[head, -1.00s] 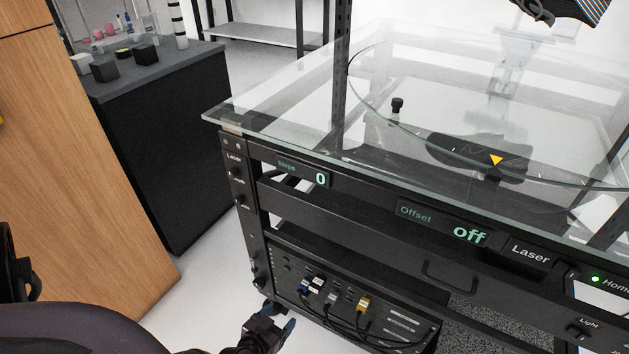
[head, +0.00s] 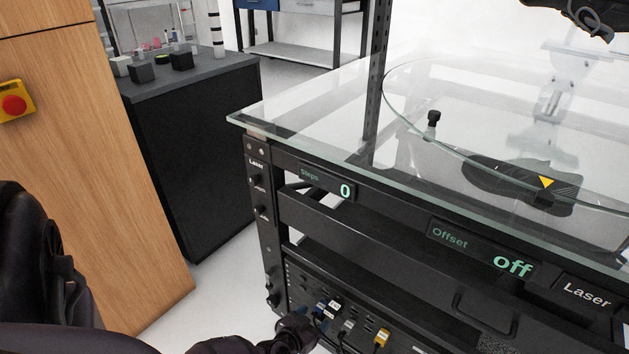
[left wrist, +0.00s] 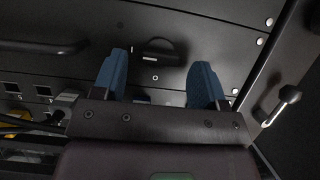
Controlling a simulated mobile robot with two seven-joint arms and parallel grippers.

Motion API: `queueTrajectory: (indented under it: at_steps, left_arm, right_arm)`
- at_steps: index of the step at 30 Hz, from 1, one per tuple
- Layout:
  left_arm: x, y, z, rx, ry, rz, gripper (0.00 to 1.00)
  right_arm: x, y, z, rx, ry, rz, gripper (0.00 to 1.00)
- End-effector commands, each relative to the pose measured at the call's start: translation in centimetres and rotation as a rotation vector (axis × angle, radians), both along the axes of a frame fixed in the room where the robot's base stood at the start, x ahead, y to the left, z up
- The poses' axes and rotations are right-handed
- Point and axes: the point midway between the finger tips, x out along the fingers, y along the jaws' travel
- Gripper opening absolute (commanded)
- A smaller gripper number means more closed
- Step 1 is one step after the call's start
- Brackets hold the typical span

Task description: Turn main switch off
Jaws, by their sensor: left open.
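The main switch (left wrist: 158,50) appears to be the black rotary handle on the dark panel in the left wrist view, with "I" at its upper left and "O" below it. My left gripper (left wrist: 160,60) is open, its two blue fingers on either side of the handle in the picture. No grip shows, and I cannot tell how far the fingertips are from the panel. In the head view the left gripper (head: 306,330) is at the rack's lower left panel, beside the plugged cables, and the switch cannot be made out there. My right gripper is not recognizable.
The turntable rack (head: 262,205) has a glass top (head: 310,125) above the panel. A cable bundle (left wrist: 40,120) lies left of the gripper; a post with a white-tipped knob (left wrist: 288,95) stands right. A red button (head: 14,105) is on the wooden panel.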

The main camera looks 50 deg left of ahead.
Motion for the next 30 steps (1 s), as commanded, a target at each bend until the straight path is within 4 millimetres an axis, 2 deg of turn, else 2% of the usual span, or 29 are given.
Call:
queueTrajectory:
  at_steps: [8,11,18,30]
  left_arm:
    - [0.21,0.04,0.03,0.0,-0.001,0.0,0.66]
    - [0.2,0.04,0.02,0.0,-0.001,0.0,0.54]
    - [0.18,0.02,0.02,0.0,-0.001,0.0,0.17]
    - [0.14,0.13,0.02,-0.054,-0.014,-0.002,0.17]
  right_arm:
    - [0.04,-0.02,0.09,0.001,-0.006,-0.001,0.0]
    - [0.04,-0.02,0.09,0.001,-0.006,-0.001,0.0]
    - [0.05,-0.02,0.08,0.001,-0.005,-0.001,0.0]
    - [0.04,-0.02,0.07,0.001,-0.003,-0.001,0.0]
